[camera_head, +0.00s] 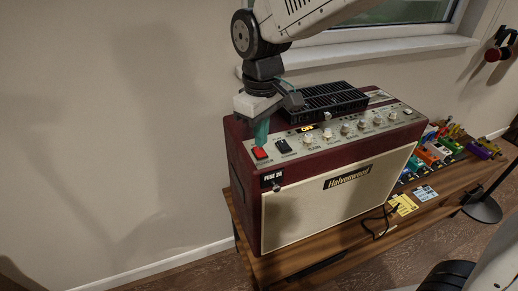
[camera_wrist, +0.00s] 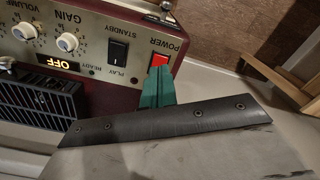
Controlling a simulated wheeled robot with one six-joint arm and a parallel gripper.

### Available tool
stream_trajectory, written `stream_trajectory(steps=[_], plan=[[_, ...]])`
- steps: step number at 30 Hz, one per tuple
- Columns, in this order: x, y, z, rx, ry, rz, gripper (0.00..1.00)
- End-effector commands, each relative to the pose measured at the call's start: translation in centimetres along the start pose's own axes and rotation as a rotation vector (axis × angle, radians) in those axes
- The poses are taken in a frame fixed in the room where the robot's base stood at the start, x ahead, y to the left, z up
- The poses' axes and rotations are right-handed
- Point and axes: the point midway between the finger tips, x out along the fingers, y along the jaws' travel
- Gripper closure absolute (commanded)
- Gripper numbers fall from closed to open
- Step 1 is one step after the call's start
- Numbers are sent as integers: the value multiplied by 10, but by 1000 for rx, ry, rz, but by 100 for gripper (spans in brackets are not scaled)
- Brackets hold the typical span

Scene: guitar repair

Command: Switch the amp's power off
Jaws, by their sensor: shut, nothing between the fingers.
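The amp (camera_head: 330,185) is a dark red cabinet with a cream front and a grey control panel, standing on a wooden bench. Its red POWER switch (camera_head: 259,153) is at the panel's left end; it also shows in the wrist view (camera_wrist: 160,59). A small display (camera_wrist: 52,63) on the panel reads OFF. My gripper (camera_head: 262,136) points down with its teal fingers shut and empty. In the wrist view its fingertips (camera_wrist: 157,75) are at the edge of the red switch; I cannot tell whether they touch it.
The black STANDBY switch (camera_wrist: 118,52) is beside the power switch, and a row of knobs (camera_head: 345,128) follows. A black slotted unit (camera_head: 335,98) sits on top behind the panel. Colourful pedals (camera_head: 430,155) and cards (camera_head: 403,204) lie on the bench (camera_head: 300,262) to the right.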

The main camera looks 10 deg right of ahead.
Motion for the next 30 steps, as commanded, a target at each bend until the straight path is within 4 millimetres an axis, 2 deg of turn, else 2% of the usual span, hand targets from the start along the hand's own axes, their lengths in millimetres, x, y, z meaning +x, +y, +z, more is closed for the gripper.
stream_trajectory(steps=[15, 30], plan=[[-40, 0, 0, 0, 1, 0, 100], [-44, 0, 0, 0, 0, 0, 100]])
